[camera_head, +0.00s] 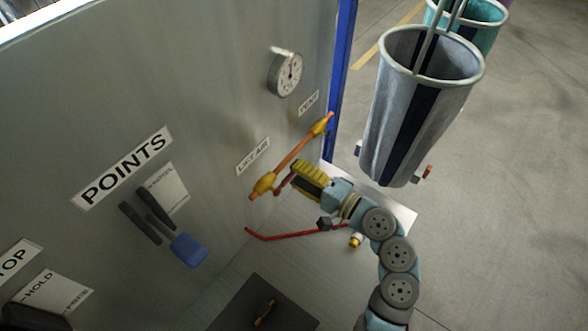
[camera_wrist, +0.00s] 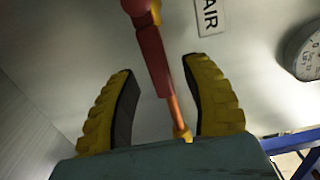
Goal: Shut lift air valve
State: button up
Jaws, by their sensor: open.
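The lift air valve (camera_head: 263,185) is a yellow fitting on the grey panel, below the "LIFT AIR" label (camera_head: 253,156), at the lower end of a sloping orange pipe (camera_head: 293,152). Its red handle (camera_wrist: 152,62) sticks out from the valve towards my gripper (camera_head: 294,177). In the wrist view my gripper (camera_wrist: 160,68) has its two yellow ribbed fingers spread apart. The handle lies between them with a visible gap on both sides. In the head view the fingers partly hide the handle.
A second yellow fitting (camera_head: 322,124) is at the pipe's upper end. A round gauge (camera_head: 287,74) is above. A blue-handled lever (camera_head: 188,249) is under the "POINTS" sign (camera_head: 124,168). A red rod (camera_head: 290,235) runs below my gripper. A grey bag (camera_head: 400,110) hangs to the right.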

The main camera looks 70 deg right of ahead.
jog(key=shift+w+d, duration=0.25)
jog(key=shift+w, duration=0.45)
jog(key=shift+c, duration=0.3)
grip_shut()
